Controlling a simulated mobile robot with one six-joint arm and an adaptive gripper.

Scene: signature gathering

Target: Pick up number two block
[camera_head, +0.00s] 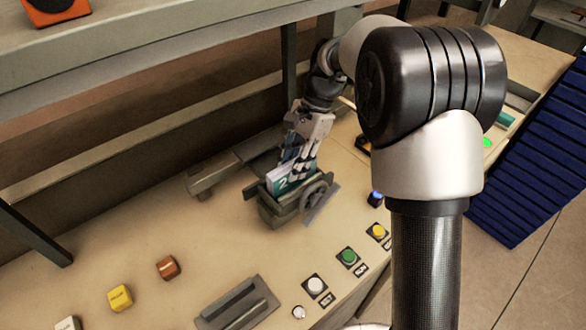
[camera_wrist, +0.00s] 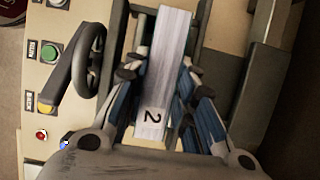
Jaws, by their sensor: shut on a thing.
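The number two block (camera_wrist: 165,60) is pale with a dark "2" near one end in the wrist view. In the head view the block (camera_head: 283,182) shows a teal face with a white "2" and sits at a grey vise-like holder (camera_head: 270,210) with a handwheel. My gripper (camera_head: 294,168) reaches down on it from above. In the wrist view my gripper (camera_wrist: 158,82) has a finger on each side of the block and is shut on it. Whether the block's base still touches the holder is hidden.
The handwheel (camera_wrist: 83,75) stands close beside my fingers. Buttons, including a green one (camera_head: 347,256) and a white one (camera_head: 314,286), line the table's front edge. A yellow cube (camera_head: 120,298) and an orange-brown cube (camera_head: 167,267) lie at left. A shelf (camera_head: 150,60) overhangs the back.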

